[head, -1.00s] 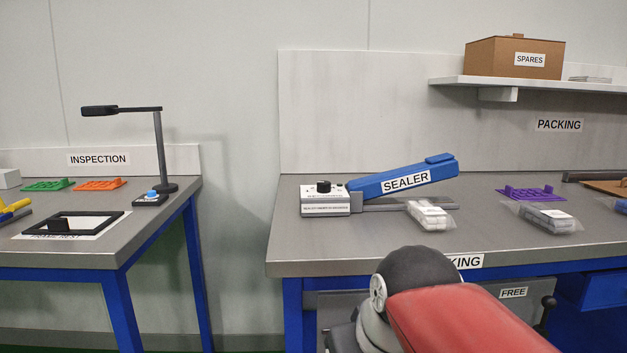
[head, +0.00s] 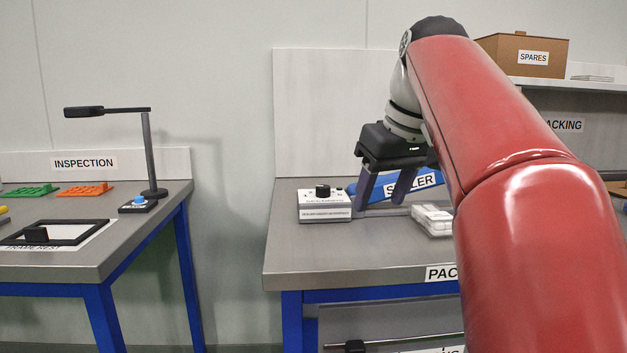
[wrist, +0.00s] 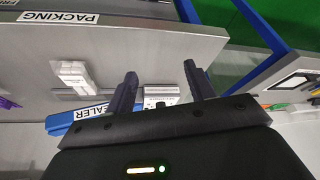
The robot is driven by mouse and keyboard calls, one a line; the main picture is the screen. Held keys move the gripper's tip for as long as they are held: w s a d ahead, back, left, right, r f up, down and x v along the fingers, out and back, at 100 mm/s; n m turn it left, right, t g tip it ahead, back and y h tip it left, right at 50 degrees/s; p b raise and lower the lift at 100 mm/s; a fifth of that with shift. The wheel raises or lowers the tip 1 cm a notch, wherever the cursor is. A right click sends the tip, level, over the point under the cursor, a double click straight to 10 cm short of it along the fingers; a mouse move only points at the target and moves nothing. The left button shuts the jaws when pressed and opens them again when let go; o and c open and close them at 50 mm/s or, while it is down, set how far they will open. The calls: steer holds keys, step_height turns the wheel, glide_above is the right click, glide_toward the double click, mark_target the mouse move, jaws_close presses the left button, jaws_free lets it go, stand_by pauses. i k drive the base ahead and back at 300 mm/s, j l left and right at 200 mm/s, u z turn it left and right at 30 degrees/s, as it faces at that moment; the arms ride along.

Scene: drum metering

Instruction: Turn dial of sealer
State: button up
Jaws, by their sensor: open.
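The sealer has a white control box (head: 325,207) with a black dial (head: 322,190) on top, at the left end of the packing bench. Its blue arm (head: 428,180), labelled SEALER, slants up to the right and is partly hidden by my gripper. My gripper (head: 385,206) is open and empty, fingers pointing down, to the right of the dial and apart from it in the head view. In the wrist view, the white control box (wrist: 160,92) shows between the two fingers, with the dark dial near the gripper body's edge.
A bagged white pack (head: 433,221) lies on the packing bench (head: 300,256), right of the control box. The inspection bench (head: 90,262) with a lamp (head: 148,150) stands to the left across a gap. A SPARES box (head: 520,62) sits on the shelf.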

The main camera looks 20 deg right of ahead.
mark_target(323, 191)
steer(key=i, duration=0.85)
